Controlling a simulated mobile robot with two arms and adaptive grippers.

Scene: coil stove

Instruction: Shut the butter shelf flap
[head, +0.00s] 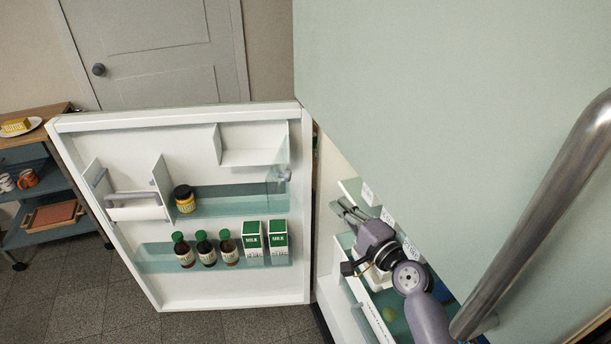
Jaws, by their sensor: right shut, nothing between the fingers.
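The fridge door (175,290) stands wide open, its inner side facing me. At its upper left is a small white compartment with a white flap-like panel (138,209) and a grey bar across it; I take this for the butter shelf, and its flap seems lowered. Another white boxed shelf (252,156) sits at the upper right of the door. My right gripper (344,208) is shut and empty, in front of the fridge's interior, right of the door and apart from the flap. My left gripper is not in view.
Door shelves hold a jar (184,198), brown bottles (205,249) and milk cartons (279,243). The pale green upper door (430,80) and its metal handle (545,200) fill the right. A cart (40,238) with a butter dish (20,127) stands at left. Floor is clear below the door.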

